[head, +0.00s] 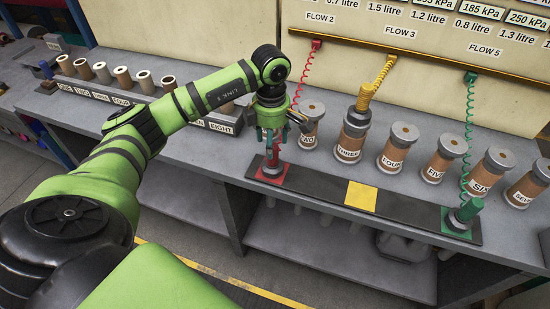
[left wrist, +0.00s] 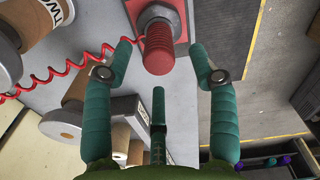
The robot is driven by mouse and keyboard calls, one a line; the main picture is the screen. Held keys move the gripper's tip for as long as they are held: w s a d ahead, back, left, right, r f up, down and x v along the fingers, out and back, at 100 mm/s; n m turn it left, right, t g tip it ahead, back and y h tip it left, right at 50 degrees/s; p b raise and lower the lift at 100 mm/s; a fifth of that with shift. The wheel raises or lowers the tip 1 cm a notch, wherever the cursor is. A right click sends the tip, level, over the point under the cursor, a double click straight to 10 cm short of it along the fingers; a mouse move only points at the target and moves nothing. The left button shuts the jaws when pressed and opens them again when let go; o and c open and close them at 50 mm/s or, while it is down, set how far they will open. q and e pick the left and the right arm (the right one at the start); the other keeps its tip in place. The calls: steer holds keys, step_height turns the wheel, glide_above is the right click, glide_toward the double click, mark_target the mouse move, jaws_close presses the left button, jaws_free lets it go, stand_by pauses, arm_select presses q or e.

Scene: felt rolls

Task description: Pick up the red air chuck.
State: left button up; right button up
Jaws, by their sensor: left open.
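The red air chuck (head: 271,160) stands upright on the red square of a dark strip (head: 320,190) at the bench's front edge. Its ribbed red body (left wrist: 158,50) shows at the top of the left wrist view, with a red coiled hose to the left. My left gripper (head: 280,128) is above the chuck, pointing down and open. My right gripper is not in view.
Labelled rolls stand behind the strip, including roll TWO (head: 310,115) close to my gripper. A yellow chuck (head: 359,112) sits on roll THREE. A green chuck (head: 466,212) stands at the strip's right end. The yellow square (head: 361,196) is bare. Coiled hoses hang from a rail.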

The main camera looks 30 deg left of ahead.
arm_select(q)
steer(key=shift+s+d+f+p, duration=0.1)
steer(key=shift+s+f+p, duration=0.1)
steer(key=shift+f+p, duration=0.8)
steer(key=shift+w+f, duration=0.15)
steer(key=shift+f, duration=0.75)
steer(key=shift+w+f, duration=0.1)
steer(key=shift+f, duration=0.6)
jaws_close()
steer(key=shift+w+r, duration=0.1)
steer(key=shift+r, duration=0.1)
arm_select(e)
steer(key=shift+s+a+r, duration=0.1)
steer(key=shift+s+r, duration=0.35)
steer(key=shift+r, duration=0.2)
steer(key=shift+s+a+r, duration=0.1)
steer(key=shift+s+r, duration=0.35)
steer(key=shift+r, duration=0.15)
